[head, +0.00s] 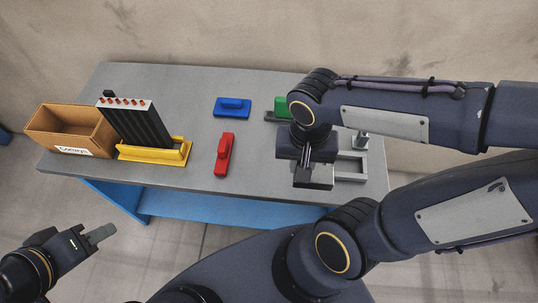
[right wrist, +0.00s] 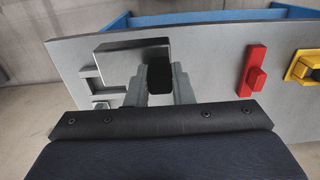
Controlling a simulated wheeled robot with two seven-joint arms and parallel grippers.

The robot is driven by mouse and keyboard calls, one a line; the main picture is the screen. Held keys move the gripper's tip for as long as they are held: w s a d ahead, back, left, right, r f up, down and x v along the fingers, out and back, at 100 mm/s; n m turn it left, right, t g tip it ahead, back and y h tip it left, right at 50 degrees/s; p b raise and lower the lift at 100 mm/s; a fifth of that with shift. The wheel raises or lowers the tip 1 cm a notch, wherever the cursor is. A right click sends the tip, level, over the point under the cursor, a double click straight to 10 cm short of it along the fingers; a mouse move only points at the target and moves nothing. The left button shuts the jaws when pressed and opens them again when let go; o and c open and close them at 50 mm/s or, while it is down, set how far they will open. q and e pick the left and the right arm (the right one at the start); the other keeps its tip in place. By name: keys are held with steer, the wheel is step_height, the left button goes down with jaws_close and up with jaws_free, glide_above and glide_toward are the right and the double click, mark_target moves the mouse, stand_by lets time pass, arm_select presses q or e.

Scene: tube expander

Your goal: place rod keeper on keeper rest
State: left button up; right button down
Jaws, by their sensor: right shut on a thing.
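My right gripper (right wrist: 160,88) is shut on a dark block (right wrist: 159,74), seen between its two fingers in the right wrist view. I take this block for the rod keeper, but most of it is hidden. In the head view the right gripper (head: 313,180) is over the right part of the table, fingers down, beside a grey frame-like fixture (head: 351,178). I cannot tell whether that fixture is the keeper rest. Grey fixture parts also show in the right wrist view (right wrist: 108,58). My left gripper (head: 101,236) is off the table at lower left, holding nothing visible; its finger gap is unclear.
On the grey table (head: 190,100) are a red block (head: 224,155), a blue block (head: 232,106) and a green block (head: 281,106) partly behind my right arm. A yellow holder (head: 155,152), black finned rack (head: 140,123) and cardboard box (head: 65,130) stand left.

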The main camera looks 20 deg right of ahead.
steer(key=shift+w+a+f, duration=0.2)
steer(key=shift+w+f, duration=1.9)
steer(key=shift+w, duration=0.05)
steer(key=shift+w+a+f, duration=0.15)
steer(key=shift+w+f, duration=1.95)
steer(key=shift+w, duration=0.05)
steer(key=shift+w+a+f, duration=0.2)
steer(key=shift+w+f, duration=1.9)
steer(key=shift+w, duration=0.05)
steer(key=shift+f+b, duration=0.25)
steer(key=shift+b, duration=0.25)
steer(key=c, duration=1.3)
jaws_free()
steer(key=shift+r, duration=0.1)
steer(key=shift+o, duration=0.2)
